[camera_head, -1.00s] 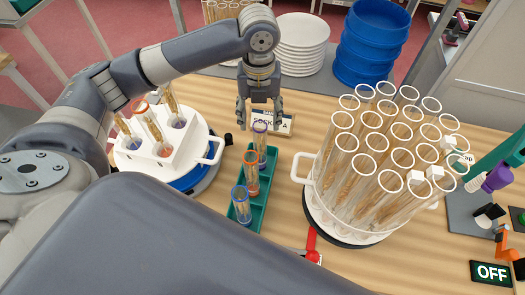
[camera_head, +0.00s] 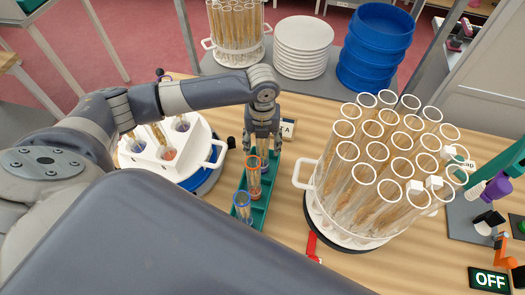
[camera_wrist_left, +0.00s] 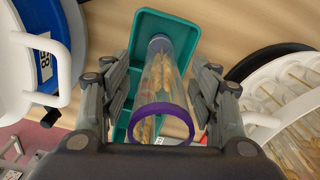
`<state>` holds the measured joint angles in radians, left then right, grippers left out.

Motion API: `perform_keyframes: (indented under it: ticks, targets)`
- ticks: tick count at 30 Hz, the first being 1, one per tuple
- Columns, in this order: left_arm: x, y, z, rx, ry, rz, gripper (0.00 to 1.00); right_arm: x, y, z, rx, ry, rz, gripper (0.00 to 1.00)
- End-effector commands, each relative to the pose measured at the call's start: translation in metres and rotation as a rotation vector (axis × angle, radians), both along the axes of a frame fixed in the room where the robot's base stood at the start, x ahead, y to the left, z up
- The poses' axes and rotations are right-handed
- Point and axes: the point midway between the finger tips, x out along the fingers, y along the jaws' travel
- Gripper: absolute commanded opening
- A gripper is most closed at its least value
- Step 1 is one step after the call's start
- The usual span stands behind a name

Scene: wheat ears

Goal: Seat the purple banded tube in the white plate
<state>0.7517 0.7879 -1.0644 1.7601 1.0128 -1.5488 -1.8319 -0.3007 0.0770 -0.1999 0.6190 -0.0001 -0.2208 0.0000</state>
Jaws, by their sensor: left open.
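The purple banded tube (camera_wrist_left: 165,85) stands in the green rack (camera_wrist_left: 185,22), its purple rim facing up in the left wrist view. In the head view my gripper hides it. My left gripper (camera_head: 262,146) is lowered over the rack's far end. It is open, with its fingers on either side of the tube, not visibly closed on it. The white plate (camera_head: 194,172), with side handles, sits on a blue round base at the left. It carries a white block whose blue, orange and purple marked places hold wheat ears. My right gripper is not in view.
An orange banded tube (camera_head: 254,178) and a blue banded tube (camera_head: 243,208) stand nearer in the green rack. A large white carrier (camera_head: 304,172) full of clear tubes is close on the right. Stacked white plates (camera_head: 302,48) and blue basins (camera_head: 375,45) stand behind.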

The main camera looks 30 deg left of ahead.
Motion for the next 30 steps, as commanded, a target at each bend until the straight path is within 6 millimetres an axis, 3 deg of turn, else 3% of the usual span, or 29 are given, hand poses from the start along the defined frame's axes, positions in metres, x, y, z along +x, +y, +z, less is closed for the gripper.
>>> perform_keyframes:
  ticks: [8, 15, 25, 30]
  targets:
    - [0.0, 0.0, -0.004, 0.0, -0.001, -0.001, 0.56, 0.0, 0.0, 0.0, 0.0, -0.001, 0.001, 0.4]
    - [0.0, 0.0, -0.004, 0.0, 0.0, -0.001, 0.01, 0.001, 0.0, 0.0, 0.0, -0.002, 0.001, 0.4]
    - [0.001, 0.0, 0.0, -0.001, -0.003, 0.0, 0.0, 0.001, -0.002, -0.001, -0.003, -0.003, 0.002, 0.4]
    - [0.001, 0.0, 0.024, -0.001, -0.006, -0.001, 0.0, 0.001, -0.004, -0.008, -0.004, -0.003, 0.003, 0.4]
